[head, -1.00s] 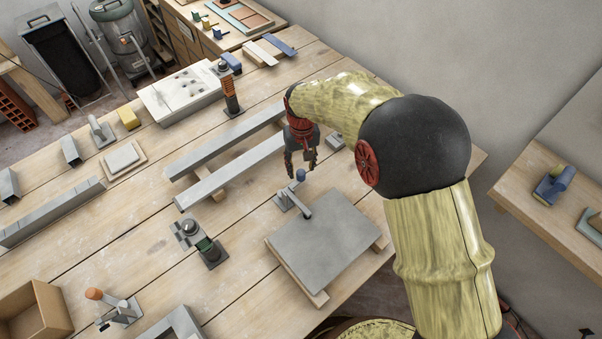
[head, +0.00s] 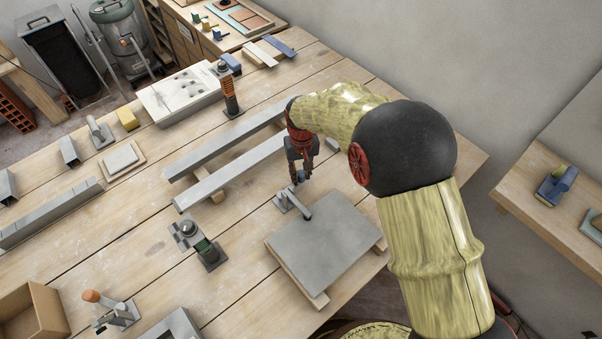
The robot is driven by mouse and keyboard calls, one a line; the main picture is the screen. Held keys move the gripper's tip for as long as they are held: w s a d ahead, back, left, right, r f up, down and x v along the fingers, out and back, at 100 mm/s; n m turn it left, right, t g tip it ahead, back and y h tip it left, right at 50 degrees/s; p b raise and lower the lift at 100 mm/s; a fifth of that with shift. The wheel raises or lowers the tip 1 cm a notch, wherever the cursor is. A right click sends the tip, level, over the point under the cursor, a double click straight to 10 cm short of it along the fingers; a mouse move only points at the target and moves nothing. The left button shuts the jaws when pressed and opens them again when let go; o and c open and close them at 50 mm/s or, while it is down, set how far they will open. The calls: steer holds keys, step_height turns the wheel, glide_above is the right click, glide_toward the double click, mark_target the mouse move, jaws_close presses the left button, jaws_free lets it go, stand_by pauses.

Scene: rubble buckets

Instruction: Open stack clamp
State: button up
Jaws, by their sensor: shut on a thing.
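The stack clamp (head: 288,202) stands at the far left edge of a flat grey slab (head: 325,240), which lies on wooden strips on the bench. The clamp's dark arm reaches over the slab and its tip rests on the slab's top. My gripper (head: 301,178) points down at the clamp from above. Its fingers are closed around the clamp's blue handle knob, which is mostly hidden between them.
Two long grey bars (head: 230,175) lie just left of my gripper. A green-and-grey post device (head: 203,245) stands left of the slab. An orange-handled toggle clamp (head: 112,308) is at the lower left. An orange-coiled post (head: 231,98) stands farther back.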

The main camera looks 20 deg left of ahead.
jaws_close()
stand_by(0.5)
steer(key=shift+w+a+r+n+p, duration=0.1)
steer(key=shift+w+a+n+p, duration=0.05)
steer(key=shift+a+n+p, duration=0.5)
steer(key=shift+w+a+n+p, duration=0.15)
steer(key=shift+a+n+p, duration=0.2)
steer(key=shift+n, duration=0.5)
steer(key=shift+w+a+n+p, duration=0.1)
steer(key=shift+a+n+p, duration=0.3)
steer(key=shift+a+n, duration=0.45)
steer(key=a+n, duration=0.1)
steer(key=n, duration=0.1)
steer(key=a+n+p, duration=0.1)
steer(key=n, duration=0.1)
steer(key=shift+s+a, duration=0.2)
steer(key=shift+a, duration=0.05)
steer(key=shift+s+a+n+p, duration=0.3)
steer(key=shift+a+n+p, duration=0.25)
steer(key=shift+n, duration=0.6)
steer(key=shift+a, duration=0.15)
